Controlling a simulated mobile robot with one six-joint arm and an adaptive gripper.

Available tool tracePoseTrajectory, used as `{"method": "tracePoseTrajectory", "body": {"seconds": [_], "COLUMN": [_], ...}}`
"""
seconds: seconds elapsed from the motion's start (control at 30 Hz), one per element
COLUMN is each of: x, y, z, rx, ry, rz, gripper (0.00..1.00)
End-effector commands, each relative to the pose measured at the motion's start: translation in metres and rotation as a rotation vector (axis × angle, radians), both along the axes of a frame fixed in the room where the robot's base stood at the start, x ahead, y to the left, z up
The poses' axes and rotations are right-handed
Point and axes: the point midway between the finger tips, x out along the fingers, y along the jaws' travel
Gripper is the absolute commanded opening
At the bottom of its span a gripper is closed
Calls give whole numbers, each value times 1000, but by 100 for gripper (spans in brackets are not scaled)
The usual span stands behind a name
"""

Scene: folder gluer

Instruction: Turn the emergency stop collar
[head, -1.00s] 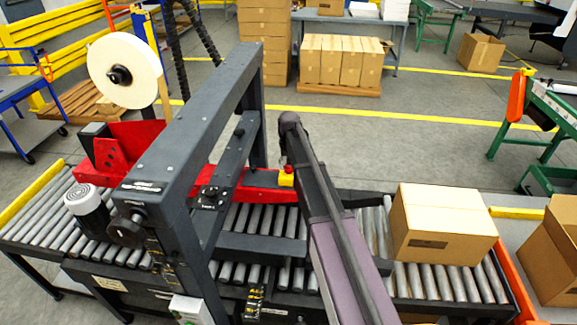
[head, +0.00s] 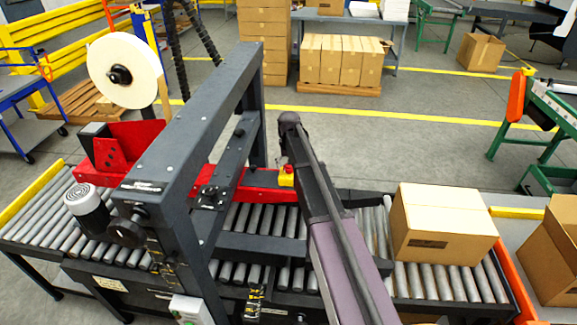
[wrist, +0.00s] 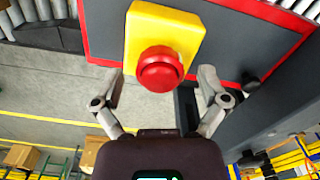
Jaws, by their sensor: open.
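The emergency stop is a red round button with a collar (wrist: 160,69) on a yellow box (wrist: 186,27), seen large in the wrist view. In the head view the yellow box (head: 286,180) with its red top (head: 287,169) sits at the end of the red bar, beside my arm. My gripper (wrist: 159,75) is open, with one finger on the left and one on the right of the red button. No contact between the fingers and the button can be made out. In the head view my gripper is hidden behind my arm.
The box is mounted on a dark panel with red edges (wrist: 250,40). The dark machine frame (head: 190,135) stands left of my arm over the roller conveyor (head: 255,219). A closed carton (head: 443,225) sits on the rollers at right.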

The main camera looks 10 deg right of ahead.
Motion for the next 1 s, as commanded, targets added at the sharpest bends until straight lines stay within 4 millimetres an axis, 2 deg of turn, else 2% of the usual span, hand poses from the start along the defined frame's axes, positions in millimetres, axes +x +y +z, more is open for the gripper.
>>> {"method": "tracePoseTrajectory", "body": {"seconds": [1.0], "x": [0], "y": [1], "z": [0], "rx": [0], "ry": [0], "rz": [647], "gripper": [93]}}
